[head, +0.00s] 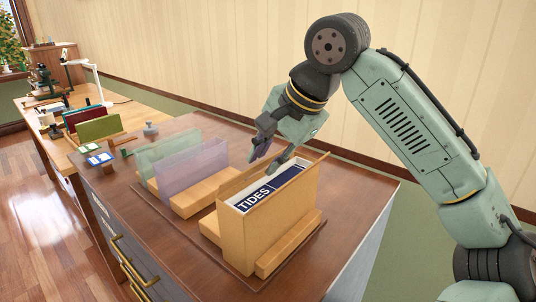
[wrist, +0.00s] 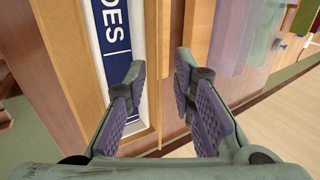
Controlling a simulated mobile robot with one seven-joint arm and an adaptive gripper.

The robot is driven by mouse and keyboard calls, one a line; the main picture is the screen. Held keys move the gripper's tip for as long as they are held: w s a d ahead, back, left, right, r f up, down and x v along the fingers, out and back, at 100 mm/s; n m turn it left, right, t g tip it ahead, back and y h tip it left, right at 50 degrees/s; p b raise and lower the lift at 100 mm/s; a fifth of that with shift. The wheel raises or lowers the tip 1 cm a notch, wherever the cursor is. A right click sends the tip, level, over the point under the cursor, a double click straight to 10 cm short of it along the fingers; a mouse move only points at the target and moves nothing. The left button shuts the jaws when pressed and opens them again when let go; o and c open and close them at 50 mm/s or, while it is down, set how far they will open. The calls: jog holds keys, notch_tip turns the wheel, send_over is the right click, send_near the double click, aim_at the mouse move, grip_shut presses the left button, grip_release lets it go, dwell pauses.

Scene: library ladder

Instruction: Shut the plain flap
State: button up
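A plain wooden box (head: 257,228) stands on the cabinet top with its top open. A dark blue panel (head: 270,190) lettered "TIDES" lies inside, and the lettering partly shows in the wrist view (wrist: 116,35). A thin plain wooden flap (head: 318,160) stands upright along the box's back edge. My gripper (head: 268,157) is open and empty, just above and behind that edge, pointing down. In the wrist view my gripper (wrist: 160,68) has its fingers apart around the wooden edge strip beside the panel. I cannot tell whether a finger touches it.
A translucent purple flap (head: 195,172) and a translucent green flap (head: 165,155) stand upright on wooden holders to the left. A wooden block (head: 290,245) lies against the box's front. Cards (head: 99,158) lie at the cabinet's far left. A lower desk (head: 40,105) stands beyond.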

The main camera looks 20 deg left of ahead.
jog(key=shift+c, duration=0.5)
grip_shut()
